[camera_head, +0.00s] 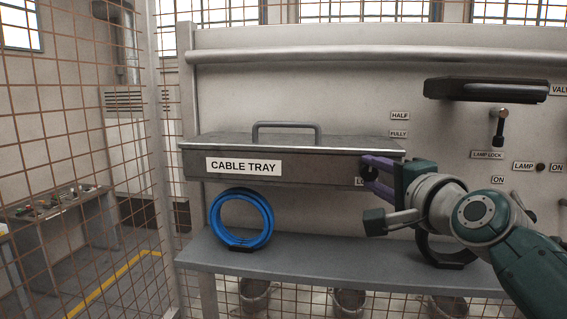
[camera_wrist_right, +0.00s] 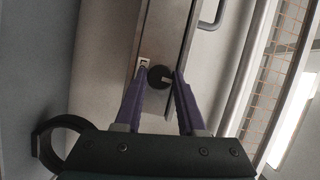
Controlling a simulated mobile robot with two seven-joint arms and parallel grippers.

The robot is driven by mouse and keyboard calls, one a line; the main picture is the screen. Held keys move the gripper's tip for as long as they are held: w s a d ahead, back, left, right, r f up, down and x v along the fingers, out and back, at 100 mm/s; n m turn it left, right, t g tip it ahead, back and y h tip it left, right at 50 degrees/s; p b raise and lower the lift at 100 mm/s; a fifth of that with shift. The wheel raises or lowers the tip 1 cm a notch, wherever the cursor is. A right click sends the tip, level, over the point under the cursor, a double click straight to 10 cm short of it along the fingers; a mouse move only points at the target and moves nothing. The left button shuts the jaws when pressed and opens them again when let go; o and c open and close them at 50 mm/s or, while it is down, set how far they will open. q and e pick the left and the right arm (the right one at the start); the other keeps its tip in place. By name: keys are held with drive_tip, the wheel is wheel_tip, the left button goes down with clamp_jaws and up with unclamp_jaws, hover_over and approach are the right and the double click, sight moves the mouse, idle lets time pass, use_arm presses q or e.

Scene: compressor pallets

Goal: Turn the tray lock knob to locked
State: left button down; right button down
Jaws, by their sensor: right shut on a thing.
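The grey cable tray (camera_head: 300,165) with a lid handle is fixed to the wall panel, above the shelf. Its round dark lock knob (camera_wrist_right: 159,77) shows in the wrist view, with a pale mark across it and a small label beside it. My right gripper (camera_wrist_right: 160,75) has its purple fingers on both sides of the knob and is shut on it. In the head view the right gripper (camera_head: 368,172) reaches the tray's right front end and hides most of the knob and its label. My left gripper is not in view.
A blue cable coil (camera_head: 241,219) stands on the grey shelf (camera_head: 310,262) under the tray. A black ring (camera_head: 445,258) stands behind my right arm. A lamp lock lever (camera_head: 498,127) is at the right. Wire mesh (camera_head: 75,130) closes the left side.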

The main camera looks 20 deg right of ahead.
drive_tip(key=shift+n, duration=0.5)
drive_tip(key=c, duration=0.5)
unclamp_jaws()
drive_tip(key=shift+s+a, duration=0.1)
drive_tip(key=shift+s, duration=0.1)
drive_tip(key=s+a+b, duration=0.1)
drive_tip(key=s+b, duration=0.3)
drive_tip(key=s, duration=0.5)
drive_tip(key=shift+s+a+r, duration=0.15)
drive_tip(key=shift+a+r, duration=0.1)
drive_tip(key=shift+r, duration=0.2)
